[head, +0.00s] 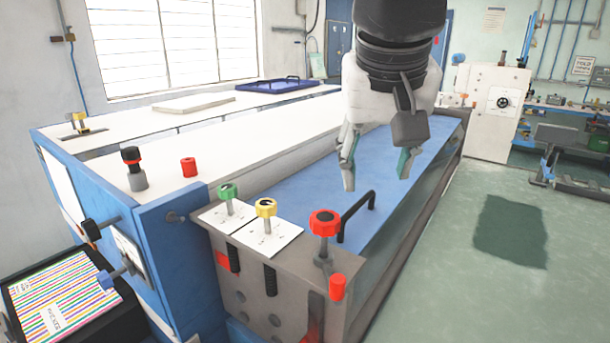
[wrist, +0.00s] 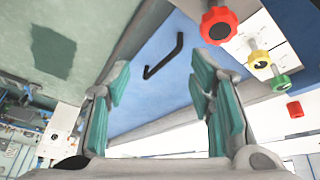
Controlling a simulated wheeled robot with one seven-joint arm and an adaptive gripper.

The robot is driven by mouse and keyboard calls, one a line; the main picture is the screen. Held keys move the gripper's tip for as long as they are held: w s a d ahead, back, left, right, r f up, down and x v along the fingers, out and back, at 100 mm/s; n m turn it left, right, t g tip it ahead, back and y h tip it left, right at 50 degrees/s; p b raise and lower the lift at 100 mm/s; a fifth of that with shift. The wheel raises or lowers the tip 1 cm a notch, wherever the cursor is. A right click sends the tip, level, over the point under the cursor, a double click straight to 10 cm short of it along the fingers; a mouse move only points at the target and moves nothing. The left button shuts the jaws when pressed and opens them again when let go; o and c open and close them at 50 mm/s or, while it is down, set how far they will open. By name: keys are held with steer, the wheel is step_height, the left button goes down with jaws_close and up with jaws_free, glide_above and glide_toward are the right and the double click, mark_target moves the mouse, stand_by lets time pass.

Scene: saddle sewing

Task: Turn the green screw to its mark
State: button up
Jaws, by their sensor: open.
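The green screw (head: 228,192) has a lobed knob on a short metal stem. It stands upright on a white marked plate (head: 212,218) at the near end of the machine; the mark itself is too small to read. In the wrist view the green screw (wrist: 280,83) is at the right. My gripper (head: 378,183) is open and empty above the blue bed, to the right of and above the screw, not touching it. In the wrist view its teal-padded fingers (wrist: 160,90) stand wide apart, with the screw outside them.
A yellow knob (head: 266,208) stands just right of the green one, and a larger red knob (head: 325,222) further right. A black handle (head: 357,215) rises from the blue bed behind them. A red cap (head: 188,167) and black-topped knob (head: 132,158) stand to the left.

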steer(key=w+a+r, duration=0.2)
steer(key=a, duration=0.5)
steer(key=w+a+r, duration=0.1)
steer(key=w+a, duration=0.1)
steer(key=a, duration=0.5)
steer(key=y+p, duration=0.1)
glide_toward(227, 187)
steer(key=p+x, duration=0.1)
steer(key=x, duration=0.7)
steer(key=shift+w+a+f+p, duration=0.15)
steer(key=shift+f+p, duration=0.1)
steer(key=shift+p, duration=0.15)
steer(key=c, duration=1.2)
